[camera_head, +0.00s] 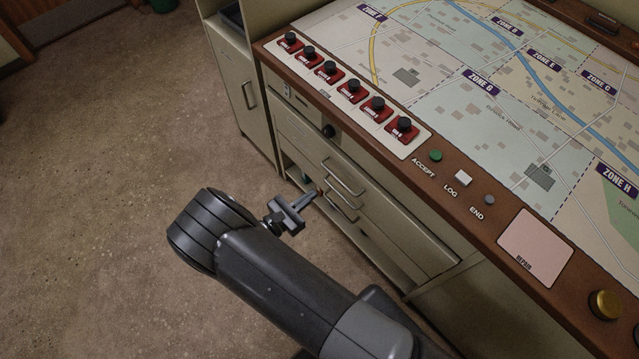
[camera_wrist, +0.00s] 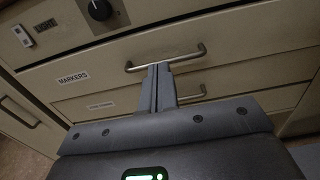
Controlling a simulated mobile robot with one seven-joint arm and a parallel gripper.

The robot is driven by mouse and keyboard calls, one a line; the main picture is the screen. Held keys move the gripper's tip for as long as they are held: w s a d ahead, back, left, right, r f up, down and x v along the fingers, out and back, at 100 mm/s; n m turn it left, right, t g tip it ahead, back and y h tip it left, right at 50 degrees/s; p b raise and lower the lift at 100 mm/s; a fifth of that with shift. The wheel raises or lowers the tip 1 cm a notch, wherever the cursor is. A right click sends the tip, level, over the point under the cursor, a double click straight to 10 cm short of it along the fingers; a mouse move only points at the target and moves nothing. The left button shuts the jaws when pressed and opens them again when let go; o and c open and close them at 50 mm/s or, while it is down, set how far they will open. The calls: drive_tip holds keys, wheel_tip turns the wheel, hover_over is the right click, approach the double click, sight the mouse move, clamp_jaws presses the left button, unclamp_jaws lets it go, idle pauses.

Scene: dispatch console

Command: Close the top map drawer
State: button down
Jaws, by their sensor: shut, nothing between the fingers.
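The console's drawer fronts are pale beige with metal bar handles. In the wrist view the upper drawer (camera_wrist: 250,45) is labelled "MARKERS" and has a bar handle (camera_wrist: 190,54). A second drawer (camera_wrist: 70,110) with a small unreadable label lies below it, its handle partly hidden by my gripper. The upper drawer also shows in the head view (camera_head: 300,140). How far each drawer stands out is hard to tell. My gripper (camera_wrist: 161,70) is shut and empty, its fingertips pointing at the drawer fronts and overlapping the upper handle in the picture. In the head view my gripper (camera_head: 317,194) is beside the drawer stack; contact is unclear.
A black knob (camera_wrist: 100,9) sits on the panel above the drawers. The map desk (camera_head: 470,110) with red switches and buttons overhangs the drawers. A cabinet (camera_head: 240,90) stands at the left of the drawers. The floor (camera_head: 110,150) to the left is clear.

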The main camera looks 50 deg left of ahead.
sight(349, 166)
drive_tip(key=w, duration=1.2)
drive_tip(key=shift+w, duration=0.3)
drive_tip(key=shift+w, duration=0.1)
drive_tip(key=shift+w, duration=1.3)
drive_tip(key=shift+r, duration=0.1)
drive_tip(key=s, duration=1.5)
